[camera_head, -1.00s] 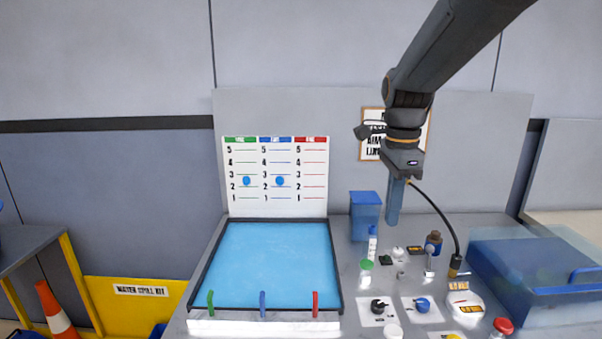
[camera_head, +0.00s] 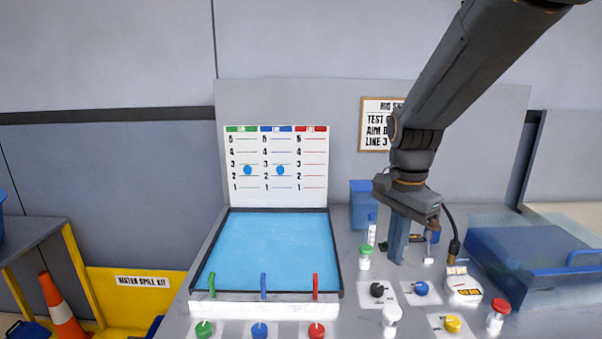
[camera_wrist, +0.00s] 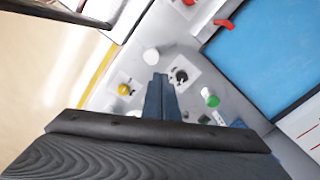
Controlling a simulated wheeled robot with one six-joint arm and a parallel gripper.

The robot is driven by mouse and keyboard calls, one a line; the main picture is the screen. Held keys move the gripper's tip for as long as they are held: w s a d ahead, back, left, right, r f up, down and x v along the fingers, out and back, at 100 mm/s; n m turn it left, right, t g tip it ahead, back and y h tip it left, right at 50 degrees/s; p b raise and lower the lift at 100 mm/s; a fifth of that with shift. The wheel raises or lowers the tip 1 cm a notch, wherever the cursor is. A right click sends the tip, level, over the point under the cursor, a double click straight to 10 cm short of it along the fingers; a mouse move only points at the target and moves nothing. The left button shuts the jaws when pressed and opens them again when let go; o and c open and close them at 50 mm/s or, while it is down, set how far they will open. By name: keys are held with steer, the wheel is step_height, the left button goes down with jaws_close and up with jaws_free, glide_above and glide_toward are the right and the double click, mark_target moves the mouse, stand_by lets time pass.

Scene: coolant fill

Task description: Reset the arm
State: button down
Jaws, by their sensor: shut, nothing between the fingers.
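My gripper (camera_head: 397,260) hangs from my arm over the right part of the workbench in the head view, blue fingers pointing down. The fingers are together with nothing between them. In the wrist view the shut gripper (camera_wrist: 160,80) points toward the bench, near a black knob (camera_wrist: 181,76) and a white-capped bottle (camera_wrist: 151,56). It looks apart from them, but its exact height is hard to tell. In the head view the black knob (camera_head: 377,290) is in front of the fingers.
A blue-filled tray (camera_head: 337,262) lies left of my gripper, with a level chart (camera_head: 310,190) behind it. A blue container (camera_head: 362,205) stands behind.

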steer(key=s+f+n+b, duration=0.3)
steer(key=s+f+n, duration=0.2)
steer(key=f, duration=0.3)
steer(key=s+f+n+b, duration=0.3)
steer(key=s+f+n, duration=0.2)
steer(key=f+n, duration=0.2)
steer(key=shift+s+f+t, duration=0.3)
steer(key=shift+s+f, duration=0.1)
steer(key=shift+f, duration=0.4)
steer(key=shift+a, duration=0.1)
